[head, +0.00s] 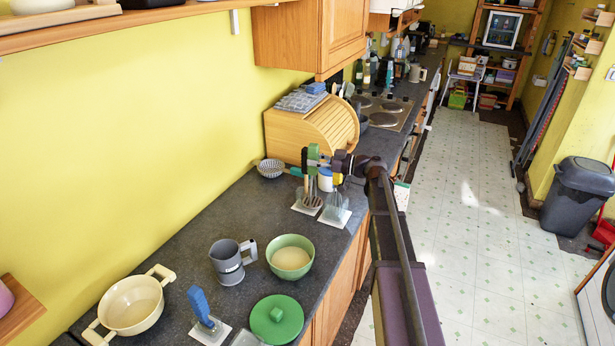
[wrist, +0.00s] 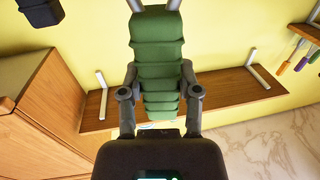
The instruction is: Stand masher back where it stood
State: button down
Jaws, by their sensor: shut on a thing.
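My gripper (head: 338,163) is at the front edge of the worktop, in front of the wooden bread bin. It is shut on the masher's ribbed green handle (wrist: 158,65), which fills the space between the fingers in the wrist view. Two metal rods leave the handle at the top edge of that view. In the head view the green handle (head: 313,153) shows just left of the gripper. Below are two pale square bases (head: 306,208) and (head: 335,219) with utensils at them. These overlap, so I cannot tell whether the masher's lower end touches a base.
A blue-handled utensil (head: 200,303) stands on another pale base nearer me. A grey jug (head: 229,264), green bowl (head: 290,241), green lid (head: 277,318) and cream pot (head: 131,306) share the worktop. A strainer (head: 270,168) and bread bin (head: 290,136) are behind.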

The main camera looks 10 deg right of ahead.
jog(key=shift+a, duration=0.15)
jog(key=b, duration=0.6)
send_over(313, 195)
notch_tip(313, 195, down, 6)
jog(key=shift+s, duration=0.3)
jog(key=shift+f+b, duration=2.8)
jog(key=shift+b, duration=0.05)
jog(key=shift+f+b, duration=0.7)
dwell(0.7)
jog(key=shift+c, duration=1.1)
grip_release()
